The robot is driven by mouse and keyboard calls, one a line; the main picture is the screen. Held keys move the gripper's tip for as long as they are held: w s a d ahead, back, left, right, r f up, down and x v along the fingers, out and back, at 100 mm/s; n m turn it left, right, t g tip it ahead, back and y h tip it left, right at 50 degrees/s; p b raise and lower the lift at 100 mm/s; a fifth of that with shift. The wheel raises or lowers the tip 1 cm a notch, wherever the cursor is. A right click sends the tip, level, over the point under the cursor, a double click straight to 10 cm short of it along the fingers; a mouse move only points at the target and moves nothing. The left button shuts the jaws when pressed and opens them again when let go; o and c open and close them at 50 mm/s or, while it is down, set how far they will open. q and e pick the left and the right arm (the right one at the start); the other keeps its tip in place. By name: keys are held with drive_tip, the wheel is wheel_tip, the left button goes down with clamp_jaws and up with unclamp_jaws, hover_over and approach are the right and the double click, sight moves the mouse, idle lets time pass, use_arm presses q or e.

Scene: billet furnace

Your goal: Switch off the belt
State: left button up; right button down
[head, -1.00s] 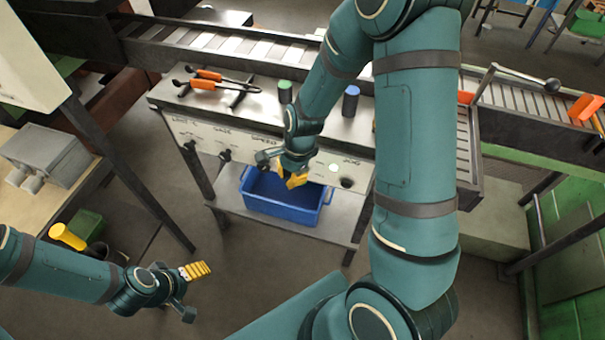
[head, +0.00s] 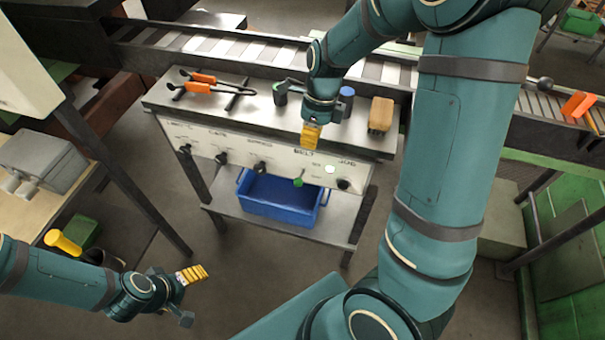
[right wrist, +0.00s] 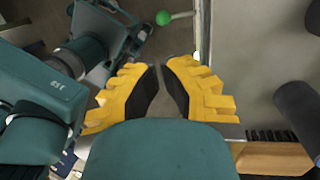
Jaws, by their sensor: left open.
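The control panel (head: 215,146) is the front face of the metal bench. Its BELT label has a lever with a green knob (head: 298,182) below it, tilted downward. The green knob also shows in the right wrist view (right wrist: 163,18), beyond the fingertips. A pale lamp (head: 330,169) glows right of the lever. My right gripper (head: 309,142) is above the BELT label, apart from the lever. In the right wrist view its yellow fingers (right wrist: 159,68) nearly meet at the tips, with nothing between. My left gripper (head: 206,271) is open and empty, low at the left.
Dark knobs (head: 260,167) line the panel left of the lever, and a black button (head: 344,184) is at its right. A blue bin (head: 282,203) sits on the shelf below. The conveyor (head: 240,47) runs behind.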

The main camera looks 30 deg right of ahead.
sight(300, 183)
drive_tip(key=a+f+b, duration=0.1)
drive_tip(key=f, duration=0.3)
drive_tip(key=a+f+b, duration=0.1)
drive_tip(key=f, duration=0.4)
drive_tip(key=f+b, duration=0.2)
drive_tip(key=f, duration=0.2)
drive_tip(key=shift+s+a+f, duration=0.15)
drive_tip(key=shift+a+f, duration=0.25)
use_arm(q)
drive_tip(key=f, duration=0.2)
drive_tip(key=s+f, duration=0.1)
drive_tip(key=f, duration=0.1)
drive_tip(key=shift+s+d, duration=0.1)
drive_tip(key=shift+s, duration=0.1)
drive_tip(key=shift+s, duration=0.15)
